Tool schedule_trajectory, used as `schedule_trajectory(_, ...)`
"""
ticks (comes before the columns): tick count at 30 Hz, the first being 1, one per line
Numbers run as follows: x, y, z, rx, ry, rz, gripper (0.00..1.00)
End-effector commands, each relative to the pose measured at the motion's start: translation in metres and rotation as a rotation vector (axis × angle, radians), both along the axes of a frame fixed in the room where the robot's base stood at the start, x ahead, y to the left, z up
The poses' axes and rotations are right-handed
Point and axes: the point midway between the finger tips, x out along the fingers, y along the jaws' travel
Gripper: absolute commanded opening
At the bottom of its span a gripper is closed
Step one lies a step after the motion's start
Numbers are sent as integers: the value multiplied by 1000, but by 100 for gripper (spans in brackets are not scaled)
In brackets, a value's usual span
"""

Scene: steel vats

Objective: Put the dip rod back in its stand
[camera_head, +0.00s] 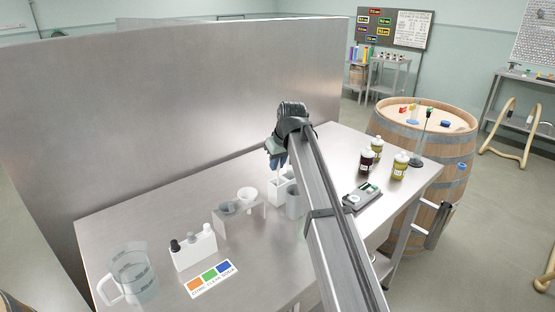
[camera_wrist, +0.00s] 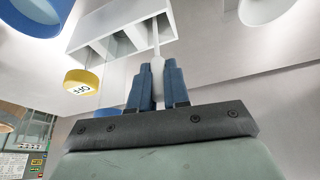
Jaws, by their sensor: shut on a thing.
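My gripper (camera_head: 277,160) is over the back of the steel table, pointing down. In the wrist view its two blue fingers (camera_wrist: 163,88) are shut on the white handle of a slim pale rod (camera_wrist: 156,35), which I take for the dip rod. A white open-topped box with compartments (camera_wrist: 90,12), seemingly the stand, lies beyond the fingertips. The rod runs to its end compartment; I cannot tell how deep its tip is. In the head view the white box (camera_head: 274,196) stands just below my gripper, and my arm partly hides the area.
A grey container (camera_head: 294,202) stands beside the box. Cups on a rack (camera_head: 240,212), a bottle holder (camera_head: 194,250) and a glass jug (camera_head: 133,275) are to the left. Bottles (camera_head: 399,166) stand right; a steel wall rises behind.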

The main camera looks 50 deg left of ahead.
Motion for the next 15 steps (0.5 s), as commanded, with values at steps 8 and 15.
schedule_trajectory(8, 0, 0, -1, 0, 0, 0, 20)
schedule_trajectory(15, 0, 0, -1, 0, 0, 0, 43)
